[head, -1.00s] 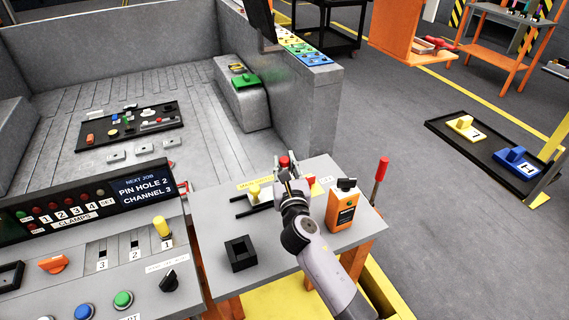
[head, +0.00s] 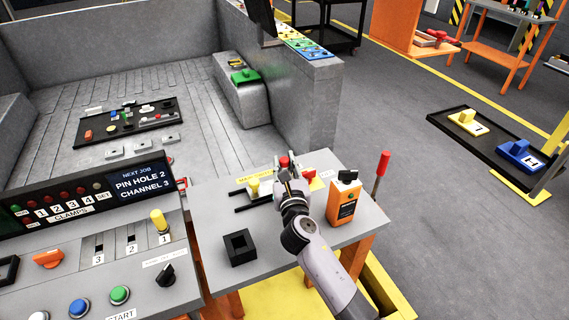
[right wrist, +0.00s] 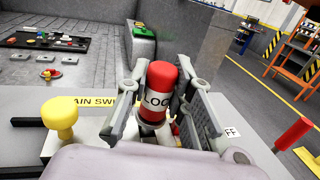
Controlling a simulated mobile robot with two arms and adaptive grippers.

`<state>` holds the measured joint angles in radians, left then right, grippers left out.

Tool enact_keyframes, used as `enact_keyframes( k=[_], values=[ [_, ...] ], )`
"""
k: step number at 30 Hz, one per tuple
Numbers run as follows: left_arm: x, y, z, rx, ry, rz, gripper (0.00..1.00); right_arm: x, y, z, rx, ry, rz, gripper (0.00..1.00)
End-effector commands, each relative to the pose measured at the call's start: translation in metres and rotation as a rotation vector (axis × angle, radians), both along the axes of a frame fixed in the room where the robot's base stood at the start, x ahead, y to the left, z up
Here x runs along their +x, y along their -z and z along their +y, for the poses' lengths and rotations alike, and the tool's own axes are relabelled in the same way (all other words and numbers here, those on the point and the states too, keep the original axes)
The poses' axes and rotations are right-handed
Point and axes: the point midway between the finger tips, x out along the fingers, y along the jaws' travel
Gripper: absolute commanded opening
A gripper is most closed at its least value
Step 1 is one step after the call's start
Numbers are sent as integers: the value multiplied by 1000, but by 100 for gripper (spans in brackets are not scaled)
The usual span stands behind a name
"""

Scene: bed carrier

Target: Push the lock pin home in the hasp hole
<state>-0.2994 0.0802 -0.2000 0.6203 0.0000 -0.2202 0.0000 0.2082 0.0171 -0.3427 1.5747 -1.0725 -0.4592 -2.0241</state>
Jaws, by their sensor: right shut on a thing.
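The lock pin (right wrist: 158,88) is a red cylinder with a white band lettered "LOC". It stands roughly upright between the fingers of my right gripper (right wrist: 163,84), which is shut on it. In the head view the pin's red top (head: 284,161) shows just above my right gripper (head: 287,172), over the back of the grey side table (head: 210,215). The pin's lower end and the hasp hole are hidden by the gripper, so I cannot tell how deep the pin sits. The yellow main switch knob (right wrist: 60,114) is just left of the gripper. My left gripper is out of view.
An orange box with a black top (head: 343,202) stands right of my right arm. A black square socket (head: 240,248) is at the table's front left. A red-handled lever (head: 381,168) rises at the right edge. The control console (head: 85,265) lies to the left.

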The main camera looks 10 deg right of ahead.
Motion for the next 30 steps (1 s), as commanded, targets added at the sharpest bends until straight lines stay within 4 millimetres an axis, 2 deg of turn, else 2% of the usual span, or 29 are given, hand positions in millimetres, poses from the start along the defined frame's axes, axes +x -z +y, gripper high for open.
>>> enact_keyframes(
  k=[23,24,30],
  values=[
    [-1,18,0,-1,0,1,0,0,20,0,0,0,-1,0],
    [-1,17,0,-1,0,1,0,0,19,0,0,0,-1,23],
    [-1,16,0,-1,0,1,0,0,19,0,0,0,-1,36]
  ],
)
